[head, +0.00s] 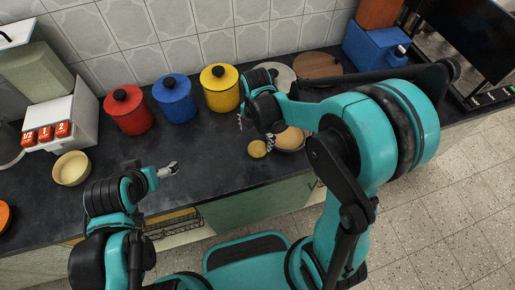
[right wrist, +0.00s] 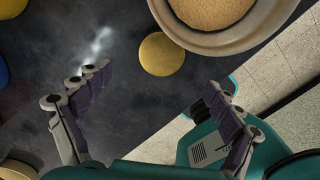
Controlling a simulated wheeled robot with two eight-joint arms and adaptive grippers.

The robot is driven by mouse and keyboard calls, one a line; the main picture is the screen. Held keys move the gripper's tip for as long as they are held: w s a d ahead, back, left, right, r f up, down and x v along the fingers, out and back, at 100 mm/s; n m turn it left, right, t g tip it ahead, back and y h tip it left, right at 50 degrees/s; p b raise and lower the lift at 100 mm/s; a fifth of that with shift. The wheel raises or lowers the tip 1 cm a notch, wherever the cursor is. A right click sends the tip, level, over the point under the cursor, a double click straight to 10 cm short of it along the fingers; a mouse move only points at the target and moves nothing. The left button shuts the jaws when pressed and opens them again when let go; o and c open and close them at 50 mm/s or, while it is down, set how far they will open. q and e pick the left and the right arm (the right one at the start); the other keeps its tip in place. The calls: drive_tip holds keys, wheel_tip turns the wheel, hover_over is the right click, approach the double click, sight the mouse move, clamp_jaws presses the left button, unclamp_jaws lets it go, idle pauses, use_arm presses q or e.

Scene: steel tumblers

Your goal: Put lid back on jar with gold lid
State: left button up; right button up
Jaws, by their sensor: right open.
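The gold lid (head: 257,149) lies on the dark counter near its front edge, and it shows as a plain yellow disc in the right wrist view (right wrist: 161,54). The open jar (right wrist: 268,38) is right beside it, with grainy tan contents showing; in the head view the jar (head: 291,147) is partly hidden by my right arm. My right gripper (right wrist: 158,85) is open and empty, its fingers spread, with the lid just beyond the gap between the fingertips. My left gripper (head: 168,170) is above the counter to the left, away from lid and jar; its finger opening is unclear.
Red (head: 129,111), blue (head: 175,98) and yellow (head: 220,89) lidded canisters stand along the back wall. A cream bowl (head: 71,169) is at the left. A round wooden board (head: 318,66) and a blue box (head: 371,48) are at the back right. The middle counter is clear.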

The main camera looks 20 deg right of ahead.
sight(258, 148)
drive_tip(key=shift+f, duration=0.9)
drive_tip(key=f+b, duration=0.2)
drive_tip(key=f, duration=0.1)
drive_tip(key=f+b, duration=0.1)
drive_tip(key=f, duration=0.1)
drive_tip(key=shift+w+d+f, duration=0.1)
drive_tip(key=shift+d+f, duration=0.05)
drive_tip(key=shift+d, duration=0.15)
drive_tip(key=c, duration=0.9)
